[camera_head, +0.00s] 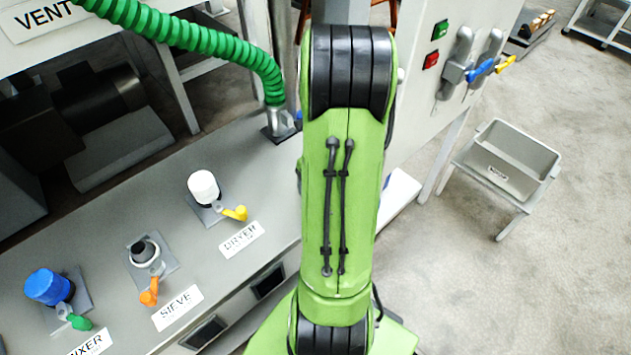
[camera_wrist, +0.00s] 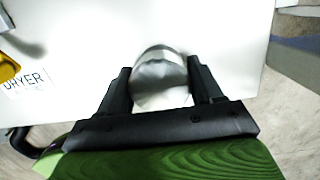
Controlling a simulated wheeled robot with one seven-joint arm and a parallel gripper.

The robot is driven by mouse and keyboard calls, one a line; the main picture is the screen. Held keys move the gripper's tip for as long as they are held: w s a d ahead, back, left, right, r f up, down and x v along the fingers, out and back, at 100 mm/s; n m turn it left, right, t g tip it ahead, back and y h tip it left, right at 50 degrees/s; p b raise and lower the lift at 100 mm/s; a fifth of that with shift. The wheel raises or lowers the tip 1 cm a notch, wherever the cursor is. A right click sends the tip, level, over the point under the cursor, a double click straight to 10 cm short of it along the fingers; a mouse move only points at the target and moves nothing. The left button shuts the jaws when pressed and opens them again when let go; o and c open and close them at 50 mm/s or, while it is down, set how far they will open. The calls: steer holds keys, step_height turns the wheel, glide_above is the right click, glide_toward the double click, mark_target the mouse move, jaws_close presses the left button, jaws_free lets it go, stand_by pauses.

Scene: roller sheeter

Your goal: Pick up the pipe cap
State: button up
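A silvery, rounded, cap-like piece (camera_wrist: 160,73), which I take to be the pipe cap, shows in the wrist view over the pale bench top. My gripper (camera_wrist: 158,64) has its two black fingers spread on either side of it. A narrow gap shows by the left finger; the right finger is very close, and I cannot tell whether it touches. The near end of the piece is hidden by my gripper. In the head view my green arm hides both the gripper and this piece.
The bench (camera_head: 130,205) carries a blue-capped mixer pipe (camera_head: 48,287), a sieve pipe (camera_head: 143,251) and a white-capped dryer pipe (camera_head: 203,187), each with a coloured valve handle. A green hose (camera_head: 190,38) meets the bench behind. A grey bin (camera_head: 513,160) stands right.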

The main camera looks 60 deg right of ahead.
steer(key=c, duration=0.4)
step_height(320, 180, up, 10)
steer(key=p, duration=0.3)
steer(key=shift+p, duration=0.35)
